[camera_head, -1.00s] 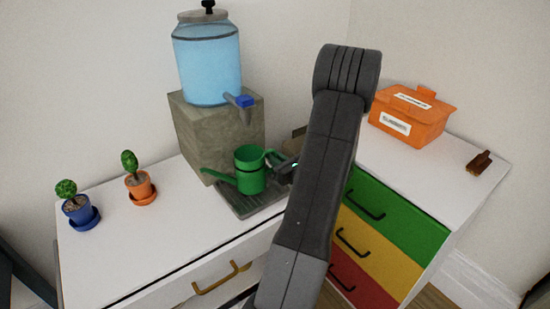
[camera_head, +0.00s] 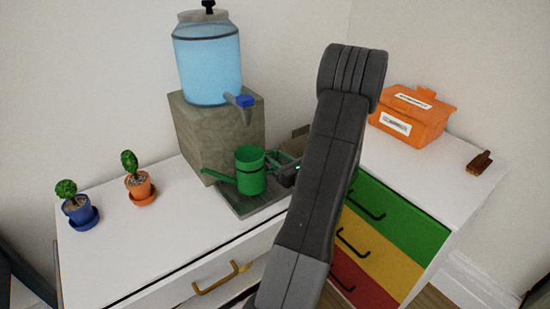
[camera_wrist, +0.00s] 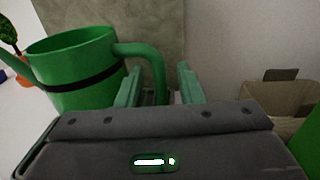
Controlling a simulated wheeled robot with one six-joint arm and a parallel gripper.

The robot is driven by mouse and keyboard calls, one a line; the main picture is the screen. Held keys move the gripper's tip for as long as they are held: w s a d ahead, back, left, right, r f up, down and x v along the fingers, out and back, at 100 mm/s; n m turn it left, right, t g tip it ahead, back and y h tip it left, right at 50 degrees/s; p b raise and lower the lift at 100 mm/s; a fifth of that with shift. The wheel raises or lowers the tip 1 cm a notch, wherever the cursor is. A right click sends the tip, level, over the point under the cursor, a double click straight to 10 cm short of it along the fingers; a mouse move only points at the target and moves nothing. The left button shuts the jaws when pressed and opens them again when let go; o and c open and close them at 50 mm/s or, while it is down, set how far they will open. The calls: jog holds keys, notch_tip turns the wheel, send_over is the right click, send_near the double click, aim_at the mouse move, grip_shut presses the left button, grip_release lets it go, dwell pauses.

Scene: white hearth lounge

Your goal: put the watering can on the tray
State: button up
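The green watering can (camera_head: 250,172) with a dark band stands upright on the dark grey tray (camera_head: 262,204) in front of the water dispenser, its spout to the left. In the wrist view the can (camera_wrist: 80,75) is at upper left, with its handle curving down near my fingers. My gripper (camera_wrist: 160,88) is open, its two green fingers apart on either side of the handle's lower part. I cannot tell whether the handle is between the fingertips or just beyond them. In the head view my gripper (camera_head: 287,170) is at the can's right side, partly hidden by my arm.
The dispenser (camera_head: 207,65) stands on a stone block (camera_head: 215,135) behind the can. Potted plants (camera_head: 140,187) are at left. An orange box (camera_head: 410,117) sits on the coloured drawer unit at right.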

jog(key=v, duration=1)
jog(key=shift+s+d+b, duration=0.2)
jog(key=shift+d+b, duration=0.05)
jog(key=shift+b, duration=0.2)
